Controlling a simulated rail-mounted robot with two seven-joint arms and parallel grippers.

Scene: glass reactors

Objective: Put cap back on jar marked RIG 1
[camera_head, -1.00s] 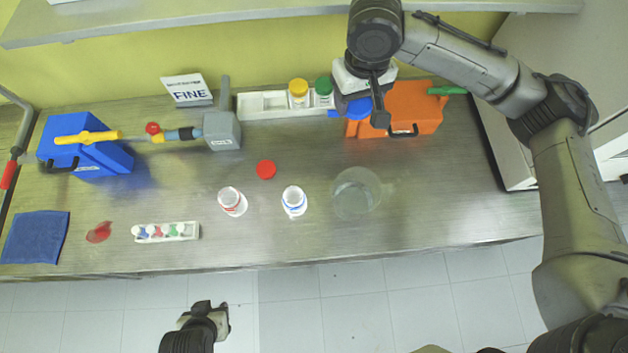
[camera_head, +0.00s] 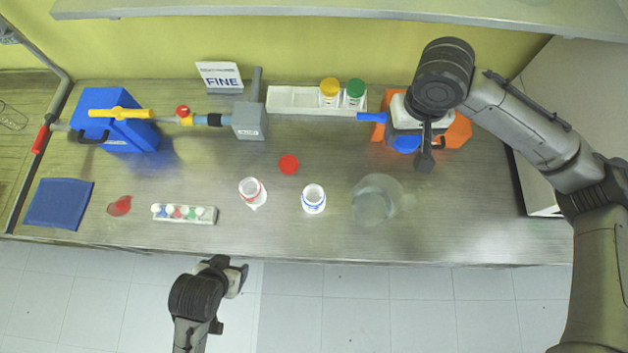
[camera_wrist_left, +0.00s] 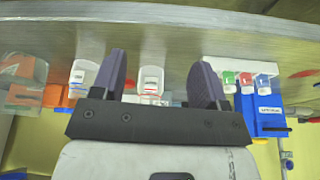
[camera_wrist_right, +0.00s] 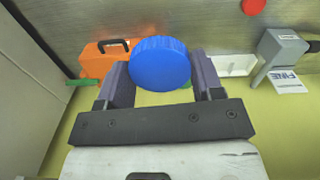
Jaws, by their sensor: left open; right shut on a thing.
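A white open jar with red markings (camera_head: 252,192) and a white open jar with blue markings (camera_head: 314,199) stand upright on the bench. I cannot read RIG 1 on either. My right gripper (camera_head: 409,143) is shut on a blue cap (camera_wrist_right: 160,64), holding it above the orange case at the back right. A red cap (camera_head: 289,164) lies on the bench behind the jars. My left gripper (camera_head: 241,277) is open and empty before the bench's front edge. In the left wrist view, the red-marked jar (camera_wrist_left: 150,82) appears between its fingers, at a distance.
A clear glass vessel (camera_head: 377,200) stands right of the jars. A small vial rack (camera_head: 190,222), a red spill (camera_head: 120,206) and a blue cloth (camera_head: 58,203) are front left. The back holds a white rack (camera_head: 294,99), an orange case (camera_head: 458,132) and a FINE sign (camera_head: 220,77).

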